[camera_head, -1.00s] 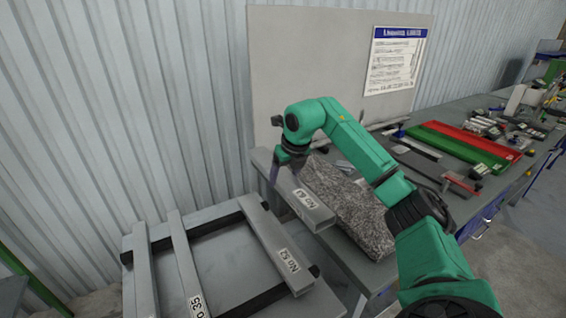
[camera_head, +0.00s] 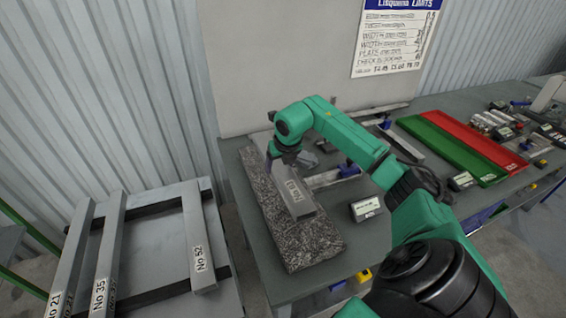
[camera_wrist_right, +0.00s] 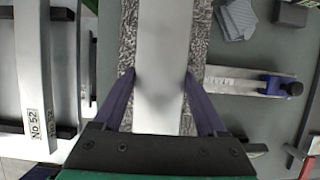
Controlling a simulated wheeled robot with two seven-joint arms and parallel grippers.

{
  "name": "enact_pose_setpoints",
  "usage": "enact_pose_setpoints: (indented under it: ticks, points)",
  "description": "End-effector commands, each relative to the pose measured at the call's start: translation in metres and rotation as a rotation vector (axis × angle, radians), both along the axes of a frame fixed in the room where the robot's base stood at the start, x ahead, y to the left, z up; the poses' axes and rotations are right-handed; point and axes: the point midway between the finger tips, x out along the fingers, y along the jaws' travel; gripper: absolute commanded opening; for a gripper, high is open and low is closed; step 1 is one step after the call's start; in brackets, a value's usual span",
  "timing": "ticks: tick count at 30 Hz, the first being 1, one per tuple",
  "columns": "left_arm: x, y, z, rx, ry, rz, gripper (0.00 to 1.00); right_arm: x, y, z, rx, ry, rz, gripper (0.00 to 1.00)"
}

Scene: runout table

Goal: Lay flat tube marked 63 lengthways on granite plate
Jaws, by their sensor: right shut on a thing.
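The flat tube marked 63 (camera_head: 294,196) is a grey flat bar with a white label. My right gripper (camera_head: 282,160) is shut on it. In the right wrist view the tube (camera_wrist_right: 161,60) runs between the two purple fingers (camera_wrist_right: 160,82). The granite plate (camera_head: 310,243) is a long speckled slab on the bench. The tube is over the plate and points roughly along its length, with speckled granite showing on both sides of it in the wrist view. I cannot tell whether the tube touches the plate. My left gripper is not in view.
A rack at the left holds tubes marked 21 (camera_head: 66,262), 35 (camera_head: 106,250) and 52 (camera_head: 198,245). Right of the plate are a caliper-like tool (camera_head: 335,176) and a small labelled box (camera_head: 366,208). A green tray (camera_head: 450,148) and a red tray (camera_head: 485,145) lie farther right.

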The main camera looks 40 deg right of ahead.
Motion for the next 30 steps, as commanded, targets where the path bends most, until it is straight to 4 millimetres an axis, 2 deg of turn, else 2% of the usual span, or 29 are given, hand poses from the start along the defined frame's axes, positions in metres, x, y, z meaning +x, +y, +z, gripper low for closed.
enact_pose_setpoints:
  ticks: [5,15,21,30]
  points:
    - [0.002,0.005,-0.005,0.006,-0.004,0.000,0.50,0.000,-0.001,-0.003,-0.001,-0.001,0.000,0.00]
    - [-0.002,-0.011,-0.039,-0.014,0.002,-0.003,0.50,0.000,-0.001,-0.041,-0.001,-0.002,-0.001,0.00]
    - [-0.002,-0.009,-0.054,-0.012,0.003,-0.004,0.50,0.000,-0.002,-0.059,-0.002,-0.001,-0.002,0.00]
    - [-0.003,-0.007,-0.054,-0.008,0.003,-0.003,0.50,0.000,-0.001,-0.060,-0.001,-0.002,-0.001,0.00]
